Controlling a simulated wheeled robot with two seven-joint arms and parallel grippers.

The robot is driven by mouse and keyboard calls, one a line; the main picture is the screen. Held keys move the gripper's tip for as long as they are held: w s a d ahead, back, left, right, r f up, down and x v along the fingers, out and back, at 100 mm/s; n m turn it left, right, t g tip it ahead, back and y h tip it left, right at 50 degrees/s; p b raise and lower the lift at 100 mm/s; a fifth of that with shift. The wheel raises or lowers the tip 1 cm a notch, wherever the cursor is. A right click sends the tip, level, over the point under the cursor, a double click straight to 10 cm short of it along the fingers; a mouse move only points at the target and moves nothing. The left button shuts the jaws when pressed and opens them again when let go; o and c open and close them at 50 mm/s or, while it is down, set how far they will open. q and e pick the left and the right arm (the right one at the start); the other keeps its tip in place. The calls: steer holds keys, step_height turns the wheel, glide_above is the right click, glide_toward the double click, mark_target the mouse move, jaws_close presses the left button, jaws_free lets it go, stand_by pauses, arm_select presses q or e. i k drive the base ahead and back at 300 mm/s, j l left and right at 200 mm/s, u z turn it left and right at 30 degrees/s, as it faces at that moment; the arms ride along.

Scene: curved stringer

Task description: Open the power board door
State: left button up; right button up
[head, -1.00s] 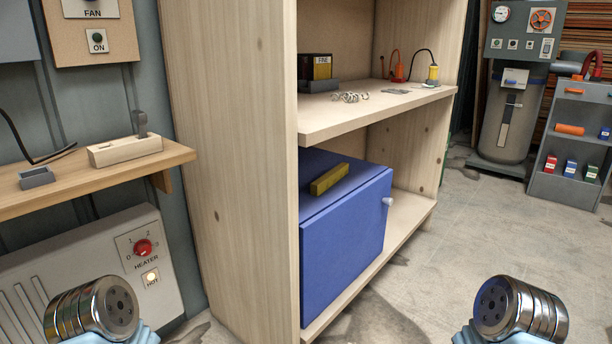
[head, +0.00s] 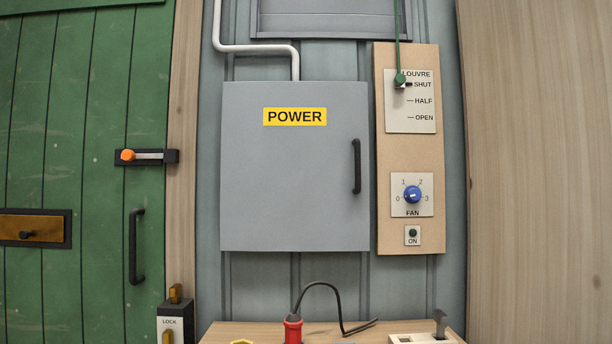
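The power board is a grey wall box with a yellow POWER label (head: 295,117). Its flat grey door (head: 285,190) is closed. A black vertical handle (head: 356,166) is on the door's right side. Neither of my grippers shows in the head view now, so their state cannot be seen.
Right of the box is a wooden panel (head: 408,240) with a louvre lever and a blue fan knob (head: 412,195). Below is a wooden shelf (head: 240,331) with a red plug (head: 292,329) and black cable. A green door (head: 90,120) stands at left.

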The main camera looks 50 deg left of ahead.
mark_target(295, 156)
steer(key=u, duration=1.6)
steer(key=j+z, duration=0.15)
